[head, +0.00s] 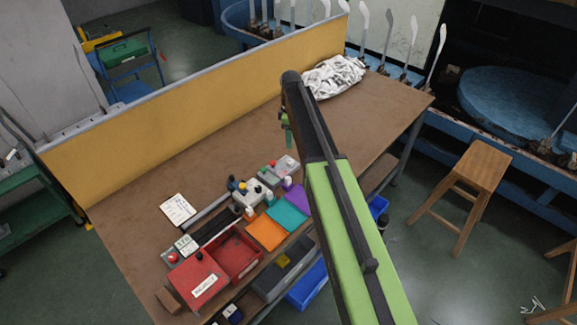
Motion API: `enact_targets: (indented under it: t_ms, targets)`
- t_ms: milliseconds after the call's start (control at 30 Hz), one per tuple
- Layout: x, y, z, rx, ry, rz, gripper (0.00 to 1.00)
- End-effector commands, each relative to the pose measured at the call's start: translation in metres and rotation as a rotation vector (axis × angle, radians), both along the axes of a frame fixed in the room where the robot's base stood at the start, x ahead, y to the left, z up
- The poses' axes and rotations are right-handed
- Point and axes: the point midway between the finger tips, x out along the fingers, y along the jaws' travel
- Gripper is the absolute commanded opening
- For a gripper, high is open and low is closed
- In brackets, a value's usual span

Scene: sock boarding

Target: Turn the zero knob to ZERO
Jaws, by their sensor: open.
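My arm reaches up across the bench, and my gripper (287,138) hangs from its far end, partly hidden behind the dark arm link. It is open and empty, above the bench top, to the upper right of the small devices. A grey-white instrument (250,194) with dark parts stands on the bench near the front middle.
On the bench (240,125) are a red lidded box (196,281), an open red bin (235,253), orange (268,232), teal (287,215) and purple (297,196) pieces, a paper (178,209) and a white cloth heap (333,76). A yellow panel (190,100) closes the back.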

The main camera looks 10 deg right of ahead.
Motion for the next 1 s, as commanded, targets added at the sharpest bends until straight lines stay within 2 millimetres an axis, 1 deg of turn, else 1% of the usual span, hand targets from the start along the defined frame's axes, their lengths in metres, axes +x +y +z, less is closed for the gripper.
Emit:
enact_targets:
  t_ms: [33,400,500,633,900,967,1000]
  targets:
    - [0.0,0.0,-0.023,0.0,0.0,0.0,0.5]
    - [0.0,-0.001,-0.097,0.0,0.0,-0.002,0.5]
    - [0.0,-0.001,-0.114,0.0,0.0,-0.002,0.5]
    - [0.0,-0.001,-0.124,0.0,0.0,-0.002,0.5]
    - [0.0,-0.001,-0.122,0.0,0.0,-0.002,0.5]
    - [0.0,-0.002,-0.122,0.0,0.0,-0.003,0.44]
    - [0.0,-0.002,-0.122,0.0,0.0,-0.003,0.38]
